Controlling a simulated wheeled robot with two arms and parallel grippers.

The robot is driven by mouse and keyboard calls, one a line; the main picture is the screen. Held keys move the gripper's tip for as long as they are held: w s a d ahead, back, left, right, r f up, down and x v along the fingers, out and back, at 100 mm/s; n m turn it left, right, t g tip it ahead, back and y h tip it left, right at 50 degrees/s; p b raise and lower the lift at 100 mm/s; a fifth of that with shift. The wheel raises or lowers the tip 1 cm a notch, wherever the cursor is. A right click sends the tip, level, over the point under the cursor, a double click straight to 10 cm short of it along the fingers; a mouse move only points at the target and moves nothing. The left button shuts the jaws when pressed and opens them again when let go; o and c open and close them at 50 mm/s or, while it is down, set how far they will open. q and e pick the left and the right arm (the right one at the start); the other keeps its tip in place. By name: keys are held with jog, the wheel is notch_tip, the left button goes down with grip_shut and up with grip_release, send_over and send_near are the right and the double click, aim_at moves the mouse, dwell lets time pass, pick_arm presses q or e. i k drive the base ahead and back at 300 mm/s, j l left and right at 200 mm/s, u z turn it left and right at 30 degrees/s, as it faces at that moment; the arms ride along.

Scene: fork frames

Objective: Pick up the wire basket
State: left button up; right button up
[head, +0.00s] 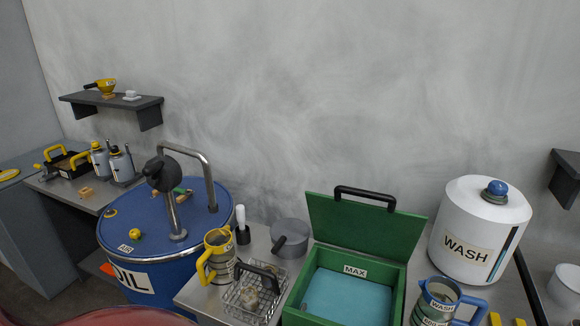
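The wire basket (233,300) stands on the grey metal bench at the bottom centre of the head view. It is a small open mesh basket with a dark handle arched across its top. Some brownish, stone-like lumps (249,297) lie inside it. Its lower edge is close to the bottom of the picture. Neither of my grippers shows in the head view.
A yellow-handled jug (217,262) stands close behind the basket to its left. The open green box (310,262) labelled MAX is to its right, with a grey pot (291,236) behind. The blue OIL drum (150,255) stands left. A white WASH tank (470,215) and blue-handled jug (437,292) are right.

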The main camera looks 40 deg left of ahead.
aim_at(238, 266)
jog(key=u, duration=1.65)
